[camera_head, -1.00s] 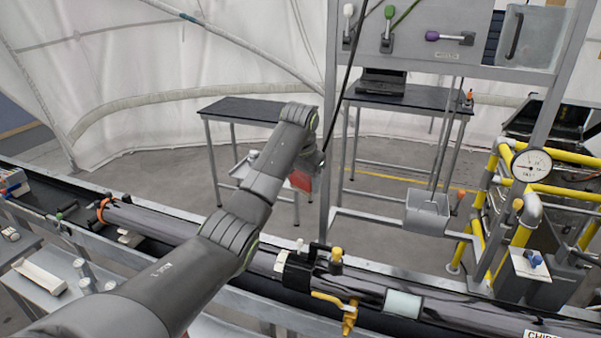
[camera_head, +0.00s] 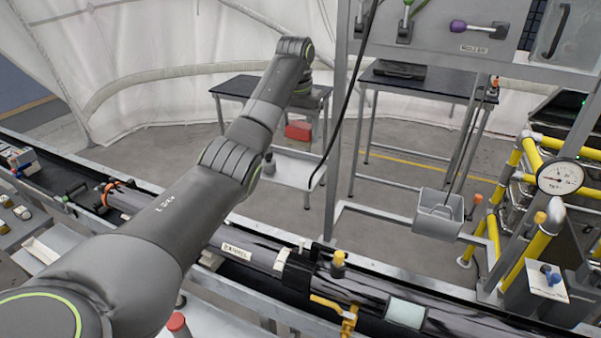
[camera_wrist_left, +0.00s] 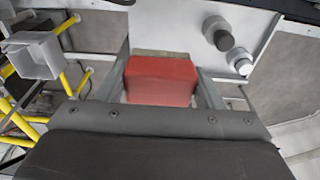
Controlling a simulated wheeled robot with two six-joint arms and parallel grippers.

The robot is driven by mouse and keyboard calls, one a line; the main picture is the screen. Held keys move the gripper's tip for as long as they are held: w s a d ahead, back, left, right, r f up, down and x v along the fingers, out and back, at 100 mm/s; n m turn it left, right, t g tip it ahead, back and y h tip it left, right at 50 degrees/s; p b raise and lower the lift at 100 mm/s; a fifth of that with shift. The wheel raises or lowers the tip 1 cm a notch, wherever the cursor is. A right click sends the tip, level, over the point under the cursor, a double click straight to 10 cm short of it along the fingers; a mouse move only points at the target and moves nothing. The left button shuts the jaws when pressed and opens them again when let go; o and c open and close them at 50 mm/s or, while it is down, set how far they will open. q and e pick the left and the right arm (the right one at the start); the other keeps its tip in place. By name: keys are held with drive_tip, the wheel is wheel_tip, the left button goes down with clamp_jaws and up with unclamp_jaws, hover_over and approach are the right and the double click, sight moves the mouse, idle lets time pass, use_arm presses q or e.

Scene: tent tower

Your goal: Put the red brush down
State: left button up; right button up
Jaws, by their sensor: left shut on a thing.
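The red brush (camera_head: 298,131) shows in the head view as a red block below the end of my left arm, by the white shelf under the dark table. In the left wrist view the red brush (camera_wrist_left: 160,80) sits between the two grey fingers of my left gripper (camera_wrist_left: 162,85), which is shut on it. A grey-brown strip shows along its far edge. The arm hides most of the gripper in the head view. I cannot tell whether the brush touches the shelf. My right gripper is in neither view.
A white shelf (camera_head: 290,170) hangs below the dark table (camera_head: 238,86); two knobbed cylinders (camera_wrist_left: 217,33) show on the pale surface in the wrist view. A post (camera_head: 338,140) and black cable are close right. A long barrel (camera_head: 235,250) crosses the front.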

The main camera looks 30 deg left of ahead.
sight(302, 173)
use_arm(q)
drive_tip(key=shift+w+f, duration=0.15)
drive_tip(key=shift+f, duration=0.45)
drive_tip(key=shift+w+f, duration=0.15)
drive_tip(key=shift+f, duration=0.45)
wheel_tip(302, 173, down, 4)
drive_tip(key=shift+w+r, duration=0.15)
drive_tip(key=shift+r, duration=0.05)
drive_tip(key=f, duration=0.3)
drive_tip(key=shift+s+f, duration=0.2)
drive_tip(key=shift+s, duration=0.05)
drive_tip(key=shift+w+f, duration=0.2)
drive_tip(key=shift+f, duration=0.2)
drive_tip(key=o, duration=0.8)
drive_tip(key=shift+o, duration=0.4)
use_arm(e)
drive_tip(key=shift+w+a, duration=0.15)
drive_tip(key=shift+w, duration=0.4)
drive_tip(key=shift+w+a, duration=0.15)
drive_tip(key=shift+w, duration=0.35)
